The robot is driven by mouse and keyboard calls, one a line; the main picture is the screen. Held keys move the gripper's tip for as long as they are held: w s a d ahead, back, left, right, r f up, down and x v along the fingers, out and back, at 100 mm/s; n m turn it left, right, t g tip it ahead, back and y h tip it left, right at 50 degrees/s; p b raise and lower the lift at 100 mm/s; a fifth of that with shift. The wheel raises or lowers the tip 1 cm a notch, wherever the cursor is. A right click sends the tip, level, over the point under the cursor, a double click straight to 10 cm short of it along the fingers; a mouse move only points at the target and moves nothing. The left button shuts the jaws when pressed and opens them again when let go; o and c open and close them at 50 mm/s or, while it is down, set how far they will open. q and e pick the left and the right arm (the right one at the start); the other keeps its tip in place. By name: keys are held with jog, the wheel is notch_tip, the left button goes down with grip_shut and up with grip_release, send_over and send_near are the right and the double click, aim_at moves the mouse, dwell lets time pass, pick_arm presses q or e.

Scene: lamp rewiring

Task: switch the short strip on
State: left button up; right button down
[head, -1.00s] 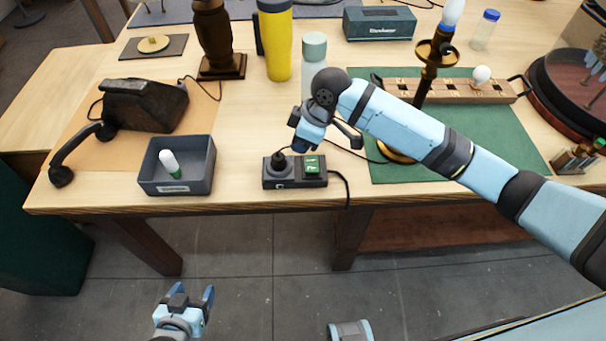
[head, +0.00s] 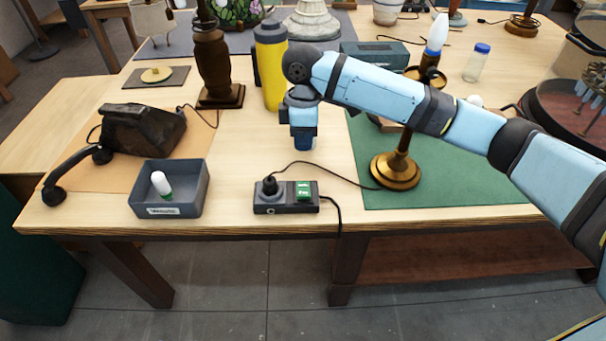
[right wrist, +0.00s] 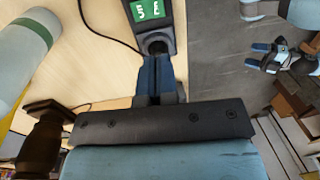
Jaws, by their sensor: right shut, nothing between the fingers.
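The short strip (head: 286,208) lies near the table's front edge, with a black plug (head: 269,186) in its socket and a green, marked switch (head: 304,190) at its right end. I cannot tell which way the switch is pressed. My right gripper (head: 304,143) is shut and empty, above and behind the strip. In the right wrist view its closed fingertips (right wrist: 156,62) point toward the strip, in line with the plug (right wrist: 155,44); the green switch (right wrist: 150,9) shows beyond. My left gripper (right wrist: 264,57) appears open and empty, away from the table, in the right wrist view.
A brass lamp (head: 396,171) stands on the green mat (head: 450,180), right of the strip. A grey bin (head: 168,211) holding a white-and-green bulb is to the left. A yellow flask (head: 270,70) stands behind my right gripper. Bare wood surrounds the strip.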

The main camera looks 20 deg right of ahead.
aim_at(304, 194)
jog(key=f, duration=0.4)
jog(key=s+f, duration=0.1)
jog(key=f, duration=0.8)
jog(key=shift+s+a+f, duration=0.25)
jog(key=shift+s+f, duration=0.05)
jog(key=shift+s, duration=0.05)
jog(key=shift+s+p, duration=0.1)
jog(key=shift+p, duration=0.35)
jog(key=shift+f, duration=0.2)
jog(key=shift+w+d+r+p, duration=0.2)
jog(key=shift+w+r+p, duration=0.2)
jog(key=shift+w, duration=0.35)
jog(key=shift+r, duration=0.1)
